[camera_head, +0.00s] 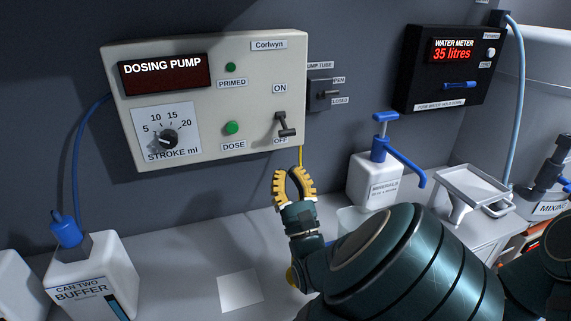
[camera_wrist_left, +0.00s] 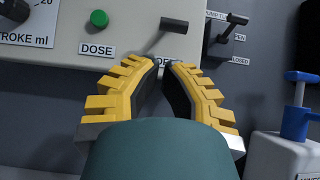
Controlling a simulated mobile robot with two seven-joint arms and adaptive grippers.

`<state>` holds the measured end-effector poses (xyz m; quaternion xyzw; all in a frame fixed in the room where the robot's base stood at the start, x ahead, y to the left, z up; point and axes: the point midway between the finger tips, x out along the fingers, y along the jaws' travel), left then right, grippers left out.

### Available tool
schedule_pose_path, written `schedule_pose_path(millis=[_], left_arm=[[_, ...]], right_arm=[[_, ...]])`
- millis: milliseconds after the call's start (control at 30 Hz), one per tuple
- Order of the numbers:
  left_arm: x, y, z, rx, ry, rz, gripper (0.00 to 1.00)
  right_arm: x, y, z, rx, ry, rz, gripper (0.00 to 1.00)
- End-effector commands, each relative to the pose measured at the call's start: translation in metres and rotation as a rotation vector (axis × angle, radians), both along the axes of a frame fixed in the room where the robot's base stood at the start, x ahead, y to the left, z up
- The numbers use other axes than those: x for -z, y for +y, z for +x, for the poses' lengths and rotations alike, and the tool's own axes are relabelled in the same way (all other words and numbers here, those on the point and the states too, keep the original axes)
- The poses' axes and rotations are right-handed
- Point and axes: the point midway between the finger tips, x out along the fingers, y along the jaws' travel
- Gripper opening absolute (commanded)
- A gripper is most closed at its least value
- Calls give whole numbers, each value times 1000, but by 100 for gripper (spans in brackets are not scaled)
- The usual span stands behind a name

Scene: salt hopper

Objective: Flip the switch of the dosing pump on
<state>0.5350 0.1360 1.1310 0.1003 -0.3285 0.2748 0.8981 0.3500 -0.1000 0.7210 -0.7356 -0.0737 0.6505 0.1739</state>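The dosing pump (camera_head: 215,110) is a pale wall box with a dark, unlit display. Its switch (camera_head: 285,126) is a dark lever between the ON label above and the OFF label below; the lever points down toward OFF. The lever also shows in the left wrist view (camera_wrist_left: 173,26), just beyond my fingertips. My left gripper (camera_head: 289,170) has yellow ribbed fingers and is below the switch, apart from it. In the left wrist view its fingertips (camera_wrist_left: 163,64) are a small gap apart with nothing between them, partly covering the OFF label. My right gripper is not in view.
A pump tube valve lever (camera_head: 324,95) sits right of the pump box. The water meter (camera_head: 455,68) reads 35 litres. A white minerals bottle (camera_head: 374,181) with a blue pump top stands right of my gripper. The buffer can (camera_head: 90,275) stands at lower left.

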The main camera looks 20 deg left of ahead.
Motion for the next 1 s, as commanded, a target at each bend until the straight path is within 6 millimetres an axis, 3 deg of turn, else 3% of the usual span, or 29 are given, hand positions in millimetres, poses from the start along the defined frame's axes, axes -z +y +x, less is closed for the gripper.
schedule_pose_path(millis=[500,1000], left_arm=[[-50,34,49,-2,0,-2,0],[-54,36,53,-1,2,0,0]], right_arm=[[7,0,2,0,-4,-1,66],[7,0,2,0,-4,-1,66]])
